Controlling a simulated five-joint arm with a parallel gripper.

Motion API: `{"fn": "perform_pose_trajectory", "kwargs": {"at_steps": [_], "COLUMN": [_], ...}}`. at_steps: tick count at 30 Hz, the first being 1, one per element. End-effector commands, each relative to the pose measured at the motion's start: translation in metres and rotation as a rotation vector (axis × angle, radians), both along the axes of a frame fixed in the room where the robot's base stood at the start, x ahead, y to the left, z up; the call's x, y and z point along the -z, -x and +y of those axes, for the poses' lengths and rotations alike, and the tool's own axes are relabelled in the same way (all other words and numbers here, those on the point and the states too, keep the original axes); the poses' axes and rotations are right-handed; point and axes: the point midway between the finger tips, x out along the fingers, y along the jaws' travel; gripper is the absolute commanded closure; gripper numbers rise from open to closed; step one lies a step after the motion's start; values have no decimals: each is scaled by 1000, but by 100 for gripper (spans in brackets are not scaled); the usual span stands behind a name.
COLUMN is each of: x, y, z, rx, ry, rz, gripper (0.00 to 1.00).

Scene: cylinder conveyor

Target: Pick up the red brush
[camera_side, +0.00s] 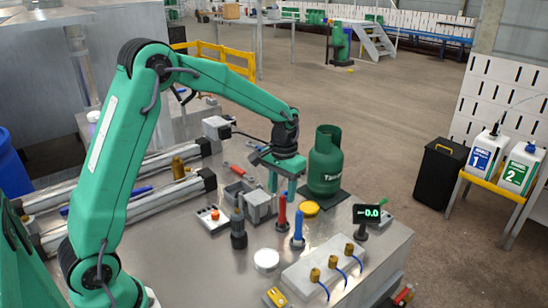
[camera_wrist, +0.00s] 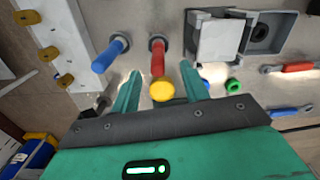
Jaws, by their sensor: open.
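The red brush (camera_side: 282,209) stands upright on the metal bench in the side view, with a blue brush (camera_side: 298,226) beside it. My gripper (camera_side: 282,190) is open and empty, its fingers pointing down close above the red brush. In the wrist view the red brush (camera_wrist: 157,62) appears between and just beyond the two fingertips of my gripper (camera_wrist: 160,72). The blue brush (camera_wrist: 105,57) is left of the left finger there. I cannot tell whether a finger touches the red brush. The lower ends of the brushes are hard to make out.
Grey open boxes (camera_side: 262,205) are on the left. A white block with brass fittings (camera_side: 324,272) lies in front. A small display (camera_side: 367,214) stands at the right.

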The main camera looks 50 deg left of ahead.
Motion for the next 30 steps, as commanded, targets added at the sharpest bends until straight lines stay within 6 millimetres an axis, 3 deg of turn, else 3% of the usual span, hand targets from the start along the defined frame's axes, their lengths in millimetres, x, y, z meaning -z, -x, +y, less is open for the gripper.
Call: {"fn": "perform_pose_trajectory", "kwargs": {"at_steps": [9, 20, 30], "x": [22, 31, 67], "y": [1, 1, 1], "z": [0, -1, -3], "rx": [0, 1, 1], "ry": [0, 0, 1], "rz": [3, 1, 4], "gripper": [55, 55, 55]}}
